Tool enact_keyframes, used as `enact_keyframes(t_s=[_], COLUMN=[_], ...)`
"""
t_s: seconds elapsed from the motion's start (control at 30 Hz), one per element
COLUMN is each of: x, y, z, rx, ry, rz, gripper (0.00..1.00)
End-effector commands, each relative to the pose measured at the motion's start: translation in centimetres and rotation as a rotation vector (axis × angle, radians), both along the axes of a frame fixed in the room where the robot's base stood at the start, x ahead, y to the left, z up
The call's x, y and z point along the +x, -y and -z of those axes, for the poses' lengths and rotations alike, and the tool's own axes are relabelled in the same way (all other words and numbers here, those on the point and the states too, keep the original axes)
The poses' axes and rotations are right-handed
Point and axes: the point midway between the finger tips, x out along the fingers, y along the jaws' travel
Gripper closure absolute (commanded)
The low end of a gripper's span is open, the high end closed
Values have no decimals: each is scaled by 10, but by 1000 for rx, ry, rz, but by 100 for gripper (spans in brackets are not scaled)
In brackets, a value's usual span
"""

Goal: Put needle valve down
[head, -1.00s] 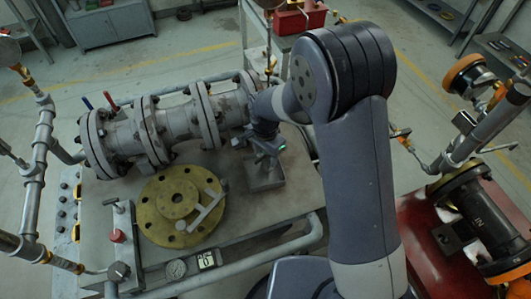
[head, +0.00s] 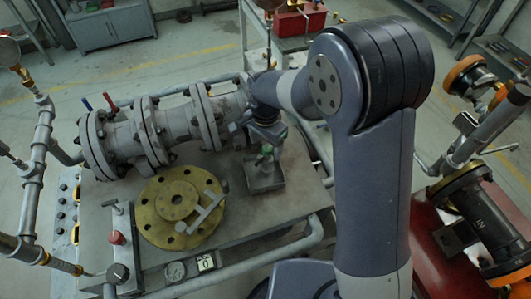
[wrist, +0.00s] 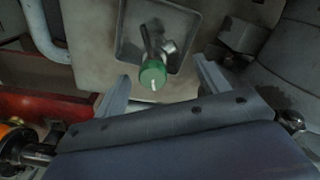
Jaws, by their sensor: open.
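The needle valve (head: 267,156) has a green knob and a small metal body. It stands in a shallow grey tray (head: 263,186) on the bench, right of the yellow flange. In the wrist view the valve's green knob (wrist: 152,73) points towards the camera, and its body rests inside the tray (wrist: 188,24). My gripper (wrist: 163,70) is open, its two fingers apart on either side of the valve with space between. In the head view my gripper is just above and behind the valve, its fingers hard to make out.
A flanged grey pipe valve (head: 160,128) lies along the back of the bench. A yellow flange (head: 178,207) with a T-handled tool on it lies left of the tray. A grey rail (head: 240,256) runs along the front edge. Bare bench surrounds the tray's front.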

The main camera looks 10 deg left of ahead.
Motion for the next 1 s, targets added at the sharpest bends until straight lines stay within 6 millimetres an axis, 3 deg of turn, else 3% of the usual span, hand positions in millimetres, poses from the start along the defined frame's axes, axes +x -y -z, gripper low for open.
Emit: enact_keyframes(t_s=[0.2,0.4,0.8,1.0], x=[0,0,0,0], y=[0,0,0,0], z=[-43,-61,-62,-45], rx=[2,0,0,-2], ry=[2,0,-1,-4], rz=[0,0,0,0], gripper=[29,29,29,29])
